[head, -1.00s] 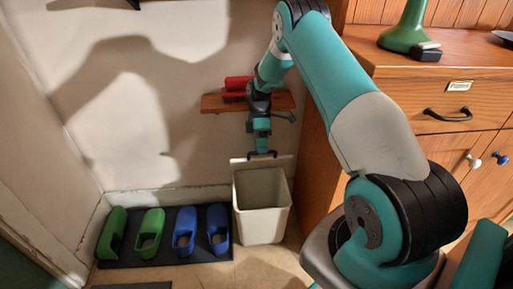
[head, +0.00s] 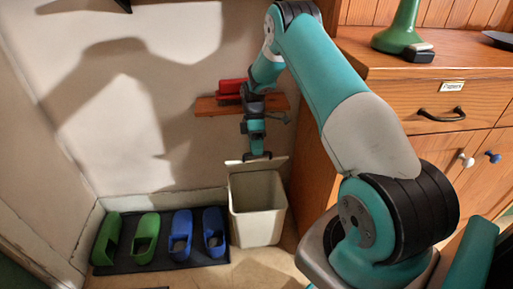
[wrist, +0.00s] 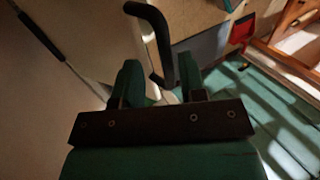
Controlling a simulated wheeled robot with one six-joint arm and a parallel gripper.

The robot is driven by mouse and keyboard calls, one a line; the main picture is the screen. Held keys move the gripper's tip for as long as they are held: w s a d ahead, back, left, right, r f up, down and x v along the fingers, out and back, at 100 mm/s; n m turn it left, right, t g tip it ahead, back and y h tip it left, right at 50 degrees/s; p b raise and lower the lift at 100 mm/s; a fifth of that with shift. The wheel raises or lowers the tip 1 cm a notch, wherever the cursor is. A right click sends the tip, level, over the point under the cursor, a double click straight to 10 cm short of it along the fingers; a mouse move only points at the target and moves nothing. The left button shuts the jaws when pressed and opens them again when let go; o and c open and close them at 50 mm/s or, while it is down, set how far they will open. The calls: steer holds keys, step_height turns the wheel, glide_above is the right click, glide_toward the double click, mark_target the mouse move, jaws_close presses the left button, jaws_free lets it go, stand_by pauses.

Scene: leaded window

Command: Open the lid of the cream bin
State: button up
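The cream bin (head: 257,212) stands on the floor against the wall, left of the wooden cabinet. Its top is open and its inside shows. Its lid (head: 275,166) stands raised along the back rim, seen as a narrow pale strip. My gripper (head: 257,154) points down just above and in front of the lid's upper edge; I cannot tell if it touches. In the wrist view, the two teal fingers of my gripper (wrist: 158,82) are apart. A bent black bar (wrist: 160,45) passes between them, nearer the right finger; they do not look closed on it.
A dark mat (head: 165,263) with green slippers (head: 146,238) and blue slippers (head: 214,232) lies left of the bin. A small wooden shelf (head: 207,106) with red objects (head: 232,86) is behind my arm. The wooden cabinet (head: 314,150) stands close on the bin's right.

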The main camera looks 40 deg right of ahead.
step_height(320, 180, up, 20)
steer(key=p, duration=0.5)
steer(key=shift+f, duration=0.15)
